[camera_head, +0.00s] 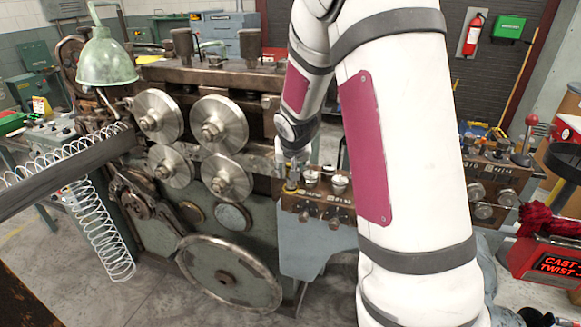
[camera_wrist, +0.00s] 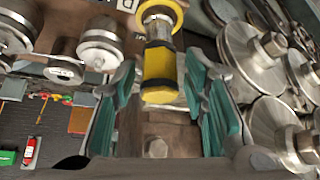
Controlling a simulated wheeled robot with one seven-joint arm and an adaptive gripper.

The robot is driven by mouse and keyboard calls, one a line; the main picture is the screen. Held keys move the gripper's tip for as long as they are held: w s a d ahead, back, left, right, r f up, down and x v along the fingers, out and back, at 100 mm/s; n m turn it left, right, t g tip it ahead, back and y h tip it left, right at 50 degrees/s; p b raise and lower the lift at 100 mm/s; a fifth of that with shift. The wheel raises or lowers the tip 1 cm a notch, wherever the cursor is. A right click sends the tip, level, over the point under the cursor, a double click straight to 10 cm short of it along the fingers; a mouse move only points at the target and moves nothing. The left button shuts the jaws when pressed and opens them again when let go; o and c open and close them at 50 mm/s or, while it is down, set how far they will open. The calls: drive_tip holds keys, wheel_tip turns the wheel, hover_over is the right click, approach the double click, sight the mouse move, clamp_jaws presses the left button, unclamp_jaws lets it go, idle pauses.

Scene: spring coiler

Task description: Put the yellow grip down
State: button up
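The yellow grip (camera_wrist: 160,70) is a short yellow handle with a black band, seen in the wrist view between my two fingers. It is on the machine's brown block, and a sliver of yellow (camera_head: 291,187) shows in the head view below my wrist. My gripper (camera_wrist: 161,85) is open, with its teal pads on either side of the grip and a visible gap on both sides. In the head view my gripper (camera_head: 292,170) is small and partly hidden at the front of the machine. Whether the grip's lower end is seated in something cannot be told.
Metal knobs (camera_head: 338,184) stand on the brown block (camera_head: 318,208) close to the right of the grip. Large steel rollers (camera_head: 219,124) are to its left. A metal bar (camera_head: 65,172) and a wire spring (camera_head: 105,235) are at the far left.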

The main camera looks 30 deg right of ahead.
drive_tip(key=shift+s+a+r, duration=0.1)
drive_tip(key=shift+r, duration=0.35)
drive_tip(key=s+a+r+n+y, duration=0.1)
drive_tip(key=s+a+r, duration=0.5)
drive_tip(key=s+r, duration=0.25)
drive_tip(key=s+a+r+n, duration=0.2)
drive_tip(key=s+a+r, duration=0.4)
drive_tip(key=s+r, duration=0.25)
drive_tip(key=s+a+n+y, duration=0.2)
drive_tip(key=s+a, duration=0.5)
drive_tip(key=s, duration=0.6)
drive_tip(key=shift+s+a+r+n, duration=0.25)
drive_tip(key=shift+a+r+n, duration=0.15)
drive_tip(key=shift+r+n, duration=0.1)
drive_tip(key=shift+f, duration=0.1)
drive_tip(key=shift+w+f+b, duration=0.55)
drive_tip(key=shift+w+f, duration=0.1)
drive_tip(key=shift+w, duration=0.1)
